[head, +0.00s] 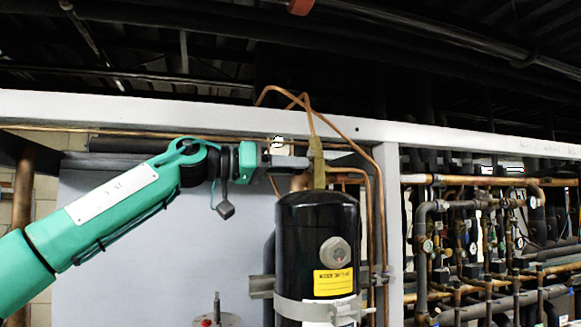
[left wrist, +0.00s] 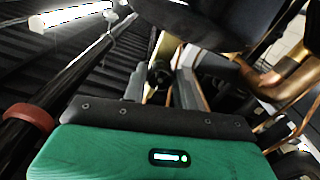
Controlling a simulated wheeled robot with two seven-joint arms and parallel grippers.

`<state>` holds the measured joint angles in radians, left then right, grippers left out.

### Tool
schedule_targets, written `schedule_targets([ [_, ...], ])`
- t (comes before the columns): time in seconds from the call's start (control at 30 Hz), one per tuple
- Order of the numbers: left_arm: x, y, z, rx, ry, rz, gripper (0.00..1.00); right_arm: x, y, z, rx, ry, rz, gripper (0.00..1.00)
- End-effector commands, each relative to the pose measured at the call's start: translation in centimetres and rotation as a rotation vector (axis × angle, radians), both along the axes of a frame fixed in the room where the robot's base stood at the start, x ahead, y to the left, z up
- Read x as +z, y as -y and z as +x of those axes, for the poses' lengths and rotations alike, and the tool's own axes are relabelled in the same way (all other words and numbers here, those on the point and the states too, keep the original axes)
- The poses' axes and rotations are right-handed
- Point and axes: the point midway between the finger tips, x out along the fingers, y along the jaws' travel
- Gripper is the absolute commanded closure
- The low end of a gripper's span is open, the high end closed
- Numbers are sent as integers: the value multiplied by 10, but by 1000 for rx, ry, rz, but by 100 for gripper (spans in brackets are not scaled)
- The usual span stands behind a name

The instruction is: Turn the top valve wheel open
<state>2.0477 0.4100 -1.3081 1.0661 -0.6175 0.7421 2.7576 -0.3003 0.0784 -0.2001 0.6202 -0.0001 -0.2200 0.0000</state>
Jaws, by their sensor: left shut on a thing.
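A black cylinder tank (head: 317,235) stands upright in front of a grey panel, with an olive-brass valve fitting (head: 318,165) on its top. My left gripper (head: 318,160) reaches in from the left at the height of this fitting. It is shut on the top valve wheel, which the gripper largely hides in the head view. In the left wrist view, a small dark round part, likely the valve wheel (left wrist: 160,73), sits between the fingers of the gripper. How far the wheel is turned cannot be told. My right gripper is out of view.
Thin copper tubes (head: 310,115) loop up from behind the fitting. A pale beam (head: 200,112) runs above the arm. A metal clamp band (head: 315,309) holds the tank. Dense pipework (head: 480,230) fills the right. A small red-based valve (head: 217,312) stands low at the left.

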Motion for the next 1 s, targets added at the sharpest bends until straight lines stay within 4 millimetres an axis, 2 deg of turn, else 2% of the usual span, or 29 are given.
schedule_targets([
  [0.17, -3, 1, 0, -2, -4, 5, 94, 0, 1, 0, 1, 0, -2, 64],
  [0.2, -3, 1, 0, -2, -4, 5, 66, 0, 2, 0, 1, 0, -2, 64],
  [0.3, -3, 1, 0, -2, -2, 4, 50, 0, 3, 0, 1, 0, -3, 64],
  [0.67, -2, -5, -1, 0, 0, 1, 50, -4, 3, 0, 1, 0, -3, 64],
  [0.77, -4, -18, -5, 1, 0, 0, 50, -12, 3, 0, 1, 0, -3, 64],
  [1.0, -6, -70, -22, 1, 0, 0, 50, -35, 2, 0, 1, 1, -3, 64],
])
